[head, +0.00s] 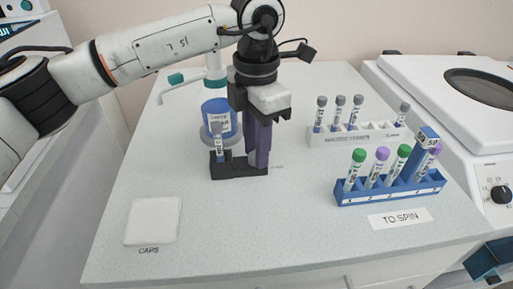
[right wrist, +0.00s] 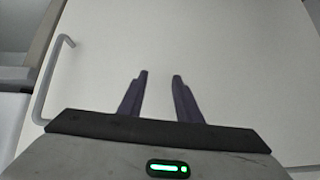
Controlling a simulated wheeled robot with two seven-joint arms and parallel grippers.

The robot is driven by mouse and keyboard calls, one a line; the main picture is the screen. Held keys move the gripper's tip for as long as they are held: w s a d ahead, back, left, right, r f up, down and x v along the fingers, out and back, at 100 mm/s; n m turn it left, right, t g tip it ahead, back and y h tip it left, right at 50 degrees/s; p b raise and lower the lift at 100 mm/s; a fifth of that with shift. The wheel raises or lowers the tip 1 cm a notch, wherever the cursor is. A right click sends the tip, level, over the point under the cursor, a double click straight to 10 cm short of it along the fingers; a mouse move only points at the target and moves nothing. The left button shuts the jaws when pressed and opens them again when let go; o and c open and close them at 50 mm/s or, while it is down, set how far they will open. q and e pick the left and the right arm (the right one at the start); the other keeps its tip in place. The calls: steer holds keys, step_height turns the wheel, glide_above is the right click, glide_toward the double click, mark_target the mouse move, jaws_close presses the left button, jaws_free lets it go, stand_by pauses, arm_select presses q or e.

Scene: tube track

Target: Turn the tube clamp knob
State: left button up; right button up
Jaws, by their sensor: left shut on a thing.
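The tube clamp (head: 228,171) is a dark block on the bench, left of centre in the head view. A grey-capped tube (head: 219,145) stands upright at its left end. My left gripper (head: 257,164) points straight down at the clamp's right end. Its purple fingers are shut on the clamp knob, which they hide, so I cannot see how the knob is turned. My right gripper (right wrist: 160,75) is open and empty in the right wrist view, in front of a plain pale panel.
A blue-labelled bottle (head: 215,112) stands behind the clamp. A white rack (head: 345,138) and a blue rack (head: 390,192) hold tubes at right. A white CAPS pad (head: 153,221) lies at front left. A centrifuge (head: 440,95) stands at far right. The front middle bench is clear.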

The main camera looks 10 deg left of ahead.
arm_select(q)
steer(key=shift+w+r+n, duration=0.1)
steer(key=shift+n, duration=0.3)
steer(key=o, duration=1)
steer(key=shift+o, duration=0.2)
step_height(320, 180, up, 10)
steer(key=shift+r, duration=0.1)
